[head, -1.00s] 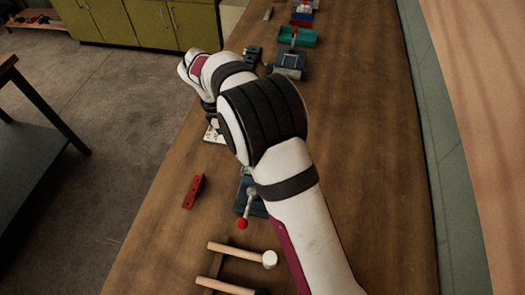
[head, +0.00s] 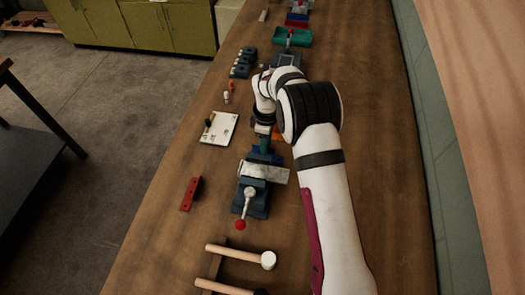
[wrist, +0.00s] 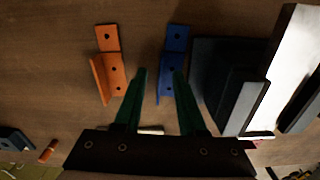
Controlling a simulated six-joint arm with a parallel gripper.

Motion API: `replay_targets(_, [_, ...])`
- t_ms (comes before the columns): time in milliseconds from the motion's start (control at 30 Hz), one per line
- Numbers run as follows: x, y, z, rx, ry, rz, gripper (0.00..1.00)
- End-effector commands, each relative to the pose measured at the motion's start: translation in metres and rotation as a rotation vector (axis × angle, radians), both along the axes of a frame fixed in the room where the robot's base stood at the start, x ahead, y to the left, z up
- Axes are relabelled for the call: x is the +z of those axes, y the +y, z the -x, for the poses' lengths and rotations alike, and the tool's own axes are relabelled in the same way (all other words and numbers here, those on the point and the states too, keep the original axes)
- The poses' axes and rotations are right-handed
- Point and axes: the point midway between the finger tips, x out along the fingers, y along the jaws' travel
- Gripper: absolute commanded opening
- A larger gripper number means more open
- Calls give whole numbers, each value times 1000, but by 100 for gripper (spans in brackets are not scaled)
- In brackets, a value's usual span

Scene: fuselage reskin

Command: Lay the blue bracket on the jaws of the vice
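The blue bracket (wrist: 174,70) lies on the wooden bench beside the vice. It is an angled strip with holes, and in the head view it shows partly (head: 265,155) beyond the vice jaws. The vice (head: 252,197) has pale metal jaws (head: 264,172) and a red-tipped handle; its jaws stand at the right of the wrist view (wrist: 286,65). My gripper (wrist: 159,72) is open and empty, pointing down over the bench. Its right green finger overlaps the blue bracket in the wrist view; I cannot tell whether they touch.
An orange bracket (wrist: 109,68) lies close to the blue one. A red bracket (head: 190,193) lies left of the vice. A white board (head: 219,128) is beyond it. Mallets (head: 240,254) lie in front. Dark fixtures (head: 243,62) and a green tray (head: 292,37) stand farther back.

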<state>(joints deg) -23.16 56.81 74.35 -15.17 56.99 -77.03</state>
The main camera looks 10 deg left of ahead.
Motion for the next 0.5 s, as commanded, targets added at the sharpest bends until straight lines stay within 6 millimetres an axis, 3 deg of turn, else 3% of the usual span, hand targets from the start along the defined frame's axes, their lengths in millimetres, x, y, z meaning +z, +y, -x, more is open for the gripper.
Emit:
replay_targets(200, [-2,0,0,0,0,0,40])
replay_targets(400, [-2,0,0,1,0,0,4])
replay_targets(500, [-1,0,0,1,0,0,0])
